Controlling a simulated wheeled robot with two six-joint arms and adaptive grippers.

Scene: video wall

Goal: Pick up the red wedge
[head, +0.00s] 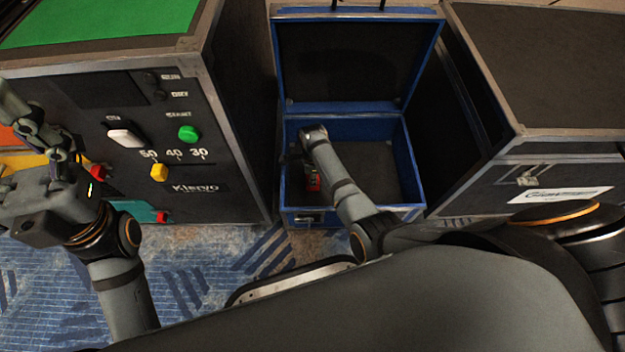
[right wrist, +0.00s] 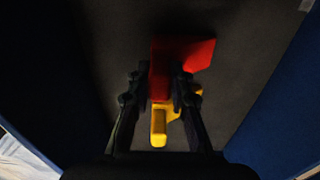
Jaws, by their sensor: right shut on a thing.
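The red wedge (right wrist: 190,52) is inside the open blue case (head: 297,217). In the right wrist view, my right gripper (right wrist: 161,82) has a finger on each side of its near part and is shut on it. The wedge's wider end sticks out beyond the fingers. In the head view, a small red patch (head: 313,181) shows beside my right wrist, which largely hides the gripper. I cannot tell whether the wedge touches the case floor. My left gripper (head: 42,132) is at the far left, in front of the dark console; its jaws are unclear.
A yellow piece (right wrist: 159,127) lies close to the wedge, partly behind my right gripper. The case walls surround the right gripper, and the raised lid (head: 347,60) stands behind. A console (head: 235,170) with knobs is left, a dark flight case (head: 550,75) right.

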